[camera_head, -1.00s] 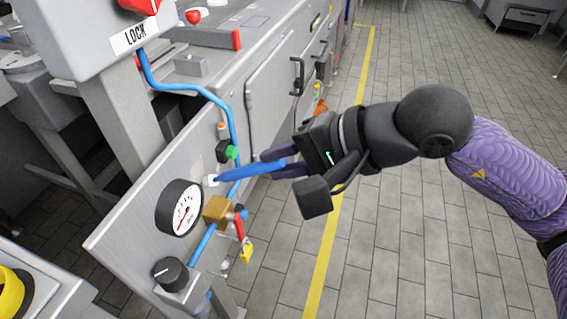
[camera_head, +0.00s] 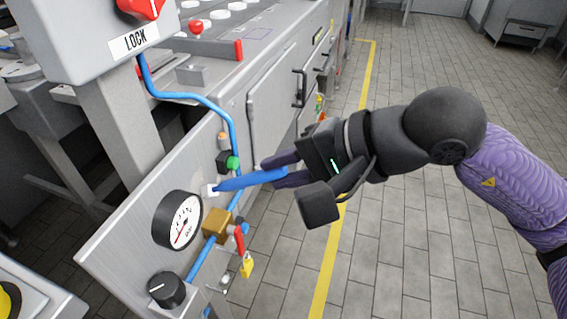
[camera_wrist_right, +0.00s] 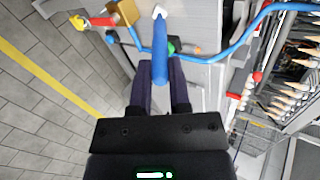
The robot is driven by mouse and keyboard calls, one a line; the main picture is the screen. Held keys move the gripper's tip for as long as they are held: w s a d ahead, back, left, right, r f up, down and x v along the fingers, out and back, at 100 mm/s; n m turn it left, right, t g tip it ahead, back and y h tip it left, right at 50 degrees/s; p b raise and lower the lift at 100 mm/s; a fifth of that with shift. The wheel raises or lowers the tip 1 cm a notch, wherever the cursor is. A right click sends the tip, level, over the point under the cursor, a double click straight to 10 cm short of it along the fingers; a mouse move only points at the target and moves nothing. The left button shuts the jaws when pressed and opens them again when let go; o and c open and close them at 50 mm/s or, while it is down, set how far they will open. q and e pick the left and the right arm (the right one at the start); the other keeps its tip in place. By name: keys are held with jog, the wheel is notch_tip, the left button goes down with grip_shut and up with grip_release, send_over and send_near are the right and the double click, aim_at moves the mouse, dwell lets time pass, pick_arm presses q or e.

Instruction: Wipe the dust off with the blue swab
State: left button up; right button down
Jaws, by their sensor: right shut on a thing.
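My right gripper (camera_head: 276,172) is shut on the blue swab (camera_head: 243,181). The swab has a thick blue handle and a white tip; it points left toward the grey panel, and its tip is at or very near the panel face, just above the gauge. In the right wrist view the swab (camera_wrist_right: 160,52) runs up from between the dark fingers (camera_wrist_right: 160,85), its white tip (camera_wrist_right: 159,12) at the top edge. A faint pale patch (camera_head: 203,190) shows on the panel around the tip; I cannot clearly tell it is dust. My left gripper is not in view.
The panel (camera_head: 130,250) carries a round gauge (camera_head: 178,220), a black knob (camera_head: 166,289), a green button (camera_head: 233,162), a brass block (camera_head: 216,224), a red-handled valve (camera_head: 239,240) and a blue pipe (camera_head: 205,99). Open floor (camera_head: 430,240) lies to the right.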

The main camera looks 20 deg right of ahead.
notch_tip(320, 180, up, 4)
jog(key=shift+f+p, duration=0.1)
jog(key=shift+p, duration=0.95)
notch_tip(320, 180, down, 7)
jog(key=b, duration=0.7)
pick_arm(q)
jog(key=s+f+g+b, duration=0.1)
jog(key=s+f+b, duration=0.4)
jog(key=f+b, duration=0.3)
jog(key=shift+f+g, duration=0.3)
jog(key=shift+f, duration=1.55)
pick_arm(e)
jog(key=s+d, duration=0.5)
jog(key=d, duration=0.2)
jog(key=shift+d+r, duration=0.25)
jog(key=shift+r, duration=0.15)
